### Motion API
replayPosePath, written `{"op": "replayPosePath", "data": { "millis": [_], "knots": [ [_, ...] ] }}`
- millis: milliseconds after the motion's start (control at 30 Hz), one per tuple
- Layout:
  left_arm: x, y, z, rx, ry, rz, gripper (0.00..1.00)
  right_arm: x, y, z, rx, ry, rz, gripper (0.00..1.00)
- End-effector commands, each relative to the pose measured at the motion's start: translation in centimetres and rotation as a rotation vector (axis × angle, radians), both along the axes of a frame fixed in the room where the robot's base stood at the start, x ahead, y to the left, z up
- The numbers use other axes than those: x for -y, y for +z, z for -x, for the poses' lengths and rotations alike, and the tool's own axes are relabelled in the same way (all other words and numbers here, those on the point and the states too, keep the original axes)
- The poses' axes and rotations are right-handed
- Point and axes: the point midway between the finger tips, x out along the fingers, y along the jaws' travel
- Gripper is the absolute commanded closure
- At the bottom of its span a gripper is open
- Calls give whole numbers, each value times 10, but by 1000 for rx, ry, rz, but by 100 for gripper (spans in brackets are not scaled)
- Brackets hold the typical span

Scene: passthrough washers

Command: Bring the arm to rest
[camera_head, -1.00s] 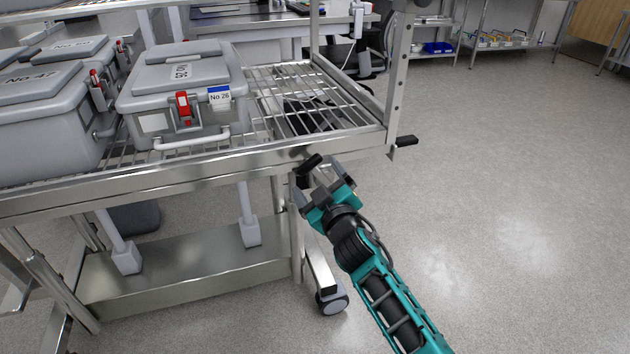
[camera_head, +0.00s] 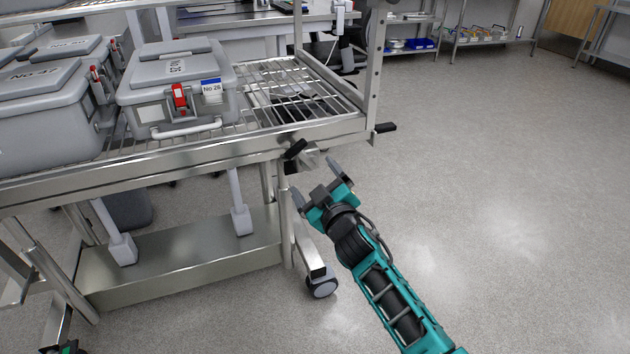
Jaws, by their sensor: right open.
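My right arm, teal and black, comes in from the bottom right. Its gripper (camera_head: 315,180) is open and empty, with its two grey fingers spread. It is in front of the right end of a steel cart (camera_head: 190,153), just below and to the right of a black-ended lever (camera_head: 296,150) at the cart's front corner. A gap shows between the fingers and the lever.
Grey lidded boxes, one labelled No 26 (camera_head: 180,88), stand on the cart's wire shelf. The shelf's right end (camera_head: 300,92) is bare. A caster (camera_head: 322,283) stands below. The floor (camera_head: 490,200) to the right is clear. Shelving (camera_head: 490,30) stands at the back.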

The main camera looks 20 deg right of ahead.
Motion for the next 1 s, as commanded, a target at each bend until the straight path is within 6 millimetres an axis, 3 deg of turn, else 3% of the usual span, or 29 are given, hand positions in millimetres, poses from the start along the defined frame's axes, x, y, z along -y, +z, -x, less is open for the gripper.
{"op": "replayPosePath", "data": {
  "millis": [333,467,567,700,800,1000],
  "knots": [
    [1,1,0,1,2,4,57,0,-3,2,-6,-1,-5,6],
    [2,1,-1,2,5,8,57,0,-24,25,-61,-4,-50,6],
    [2,1,-1,2,6,10,57,-1,-55,63,-152,-8,-126,6],
    [3,2,-2,5,8,11,57,-8,-96,132,-314,-9,-263,6],
    [3,2,-3,5,7,10,57,-15,-115,176,-420,-6,-348,6],
    [2,3,-3,5,7,10,57,-32,-135,251,-600,10,-490,6]
  ]
}}
